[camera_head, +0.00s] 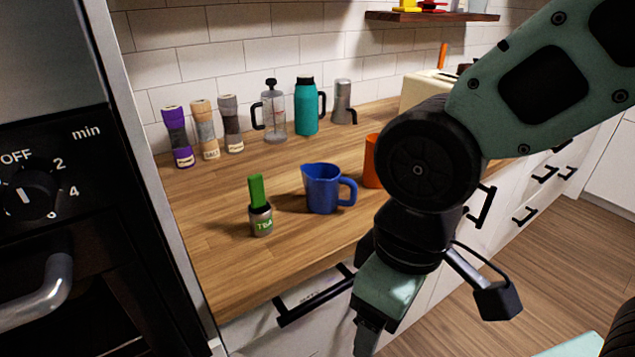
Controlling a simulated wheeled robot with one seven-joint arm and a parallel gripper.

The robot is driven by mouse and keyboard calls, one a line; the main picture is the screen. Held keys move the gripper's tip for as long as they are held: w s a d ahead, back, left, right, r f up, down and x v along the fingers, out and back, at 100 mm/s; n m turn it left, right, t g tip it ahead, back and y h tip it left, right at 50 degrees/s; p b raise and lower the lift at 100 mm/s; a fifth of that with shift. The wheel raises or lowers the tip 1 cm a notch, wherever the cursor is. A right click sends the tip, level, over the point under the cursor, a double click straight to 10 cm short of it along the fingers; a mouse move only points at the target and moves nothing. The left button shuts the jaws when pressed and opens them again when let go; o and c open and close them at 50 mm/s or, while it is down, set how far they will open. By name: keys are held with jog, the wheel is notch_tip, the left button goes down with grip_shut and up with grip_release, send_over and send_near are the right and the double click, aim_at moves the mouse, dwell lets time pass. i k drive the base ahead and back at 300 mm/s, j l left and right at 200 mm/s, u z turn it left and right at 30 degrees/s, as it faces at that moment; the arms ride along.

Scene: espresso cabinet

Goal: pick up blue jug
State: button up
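The blue jug (322,188) stands upright on the wooden counter. Its handle points right and its spout points left. My gripper (363,335) hangs low in front of the counter's front edge, to the right of and below the jug in the picture, apart from it. Its fingers are partly cut off by the bottom edge, and I cannot tell how far apart they are. I see nothing held in it.
A green-topped tea tin (261,208) stands left of the jug. An orange cup (372,162) is close on its right, partly behind my arm. Behind are shakers (206,130), a French press (274,112), a teal flask (306,108) and a grey pot (342,103). The wooden counter (215,255) is clear at front left.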

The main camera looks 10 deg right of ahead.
aim_at(332, 191)
jog(key=i+l+u, duration=0.2)
jog(key=l, duration=0.15)
jog(key=l+u, duration=0.25)
jog(key=l, duration=0.15)
jog(key=i+l+u, duration=0.2)
jog(key=l, duration=0.2)
jog(key=k, duration=0.1)
